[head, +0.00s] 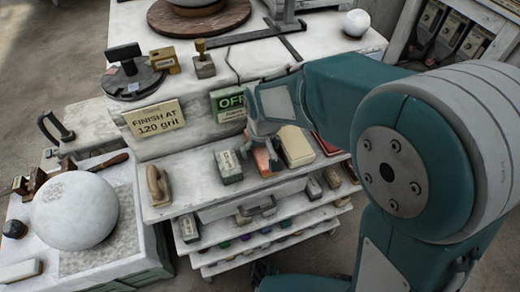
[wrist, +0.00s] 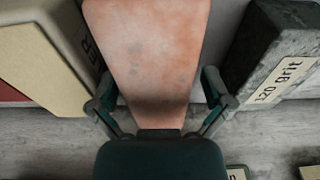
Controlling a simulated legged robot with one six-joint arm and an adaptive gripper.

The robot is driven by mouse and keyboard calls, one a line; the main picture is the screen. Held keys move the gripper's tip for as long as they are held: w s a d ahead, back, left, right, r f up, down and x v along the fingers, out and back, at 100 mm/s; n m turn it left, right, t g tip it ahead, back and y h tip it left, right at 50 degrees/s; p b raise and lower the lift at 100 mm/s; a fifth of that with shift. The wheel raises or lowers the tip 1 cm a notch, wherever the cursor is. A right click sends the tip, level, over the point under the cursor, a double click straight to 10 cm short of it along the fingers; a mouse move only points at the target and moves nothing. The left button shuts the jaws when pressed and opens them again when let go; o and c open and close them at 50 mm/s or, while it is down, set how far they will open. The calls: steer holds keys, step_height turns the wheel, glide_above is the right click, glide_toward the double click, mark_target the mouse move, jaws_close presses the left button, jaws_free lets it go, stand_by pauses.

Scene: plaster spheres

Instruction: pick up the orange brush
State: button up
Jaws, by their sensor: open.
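The orange brush (head: 264,161) sits on the top shelf of the stepped rack, partly hidden beneath my gripper (head: 263,140) in the head view. In the wrist view the brush (wrist: 158,45) is a faded orange, smudged, tapering block filling the upper middle. My gripper (wrist: 159,95) is open, with one finger on each side of the brush's narrower near end. A thin gap seems to show beside each finger; contact cannot be told. The brush's underside is hidden.
A cream block (head: 295,147) stands close right of the brush, and a grey 120 grit block (head: 228,166) close left. A wooden-handled tool (head: 158,186) lies at the shelf's left end. A large plaster sphere (head: 75,211) rests at left.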

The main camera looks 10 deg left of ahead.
steer(key=shift+d, duration=0.2)
steer(key=c, duration=1.2)
steer(key=shift+r, duration=0.15)
steer(key=shift+a+r, duration=0.1)
steer(key=shift+r, duration=0.25)
step_height(320, 180, up, 2)
steer(key=shift+a+r, duration=0.1)
steer(key=s+a+r, duration=0.1)
steer(key=s+r, duration=0.2)
steer(key=s, duration=0.1)
steer(key=s+a+r, duration=0.2)
steer(key=s+r, duration=0.1)
steer(key=s, duration=0.1)
steer(key=s+a+r, duration=0.1)
steer(key=s+r, duration=0.3)
steer(key=s, duration=0.1)
steer(key=shift+s+a, duration=0.1)
steer(key=shift+a, duration=0.2)
